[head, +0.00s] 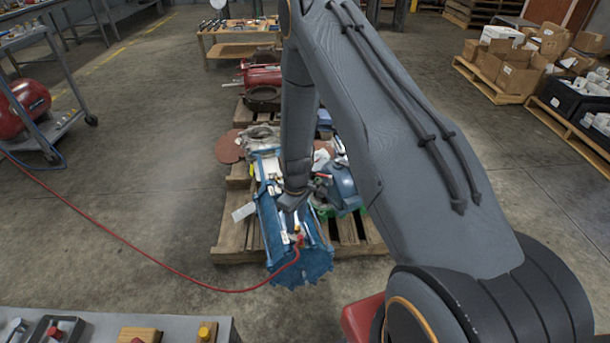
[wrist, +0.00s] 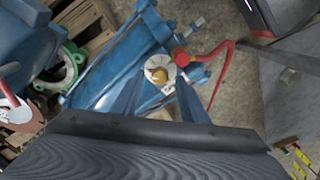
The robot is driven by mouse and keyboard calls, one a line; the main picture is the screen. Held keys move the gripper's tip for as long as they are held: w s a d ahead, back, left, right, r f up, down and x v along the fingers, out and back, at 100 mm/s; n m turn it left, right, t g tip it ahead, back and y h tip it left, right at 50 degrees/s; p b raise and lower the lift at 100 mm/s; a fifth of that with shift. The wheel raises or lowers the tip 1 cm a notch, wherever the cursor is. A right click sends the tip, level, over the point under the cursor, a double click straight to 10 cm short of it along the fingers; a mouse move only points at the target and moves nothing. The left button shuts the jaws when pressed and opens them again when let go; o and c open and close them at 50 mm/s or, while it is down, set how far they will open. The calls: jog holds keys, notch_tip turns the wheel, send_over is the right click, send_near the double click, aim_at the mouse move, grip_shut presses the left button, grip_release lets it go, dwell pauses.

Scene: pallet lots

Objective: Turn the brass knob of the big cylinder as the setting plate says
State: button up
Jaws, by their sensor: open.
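The big blue cylinder (head: 312,262) lies on a wooden pallet, under my arm. In the wrist view, the cylinder (wrist: 110,82) runs across the upper middle. Its brass knob (wrist: 160,76) sits on a round white dial (wrist: 157,65); the dial's markings are too small to read. My gripper (wrist: 158,88) is open, its two fingers on either side of the knob; I cannot tell whether they touch it. In the head view my gripper (head: 293,203) is above the cylinder, its fingers hard to make out. A small pale plate (head: 243,212) lies at the cylinder's left; its writing is unreadable.
A red hose (head: 200,287) runs over the floor to a red fitting (wrist: 182,57) close beside the knob. Other machine parts crowd the pallet (head: 232,240), including a green flange (wrist: 68,70). A bench (head: 190,322) stands at front left.

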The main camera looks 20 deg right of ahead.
notch_tip(320, 180, up, 11)
jog(key=s+p, duration=0.1)
notch_tip(320, 180, up, 16)
jog(key=m+p, duration=0.3)
jog(key=p, duration=0.1)
send_over(297, 229)
jog(key=s, duration=0.7)
jog(key=shift+s+r+m, duration=0.3)
jog(key=shift+s+r, duration=0.3)
jog(key=s+r+m+p, duration=0.4)
jog(key=s+r, duration=1.1)
jog(key=s, duration=0.1)
dwell(0.4)
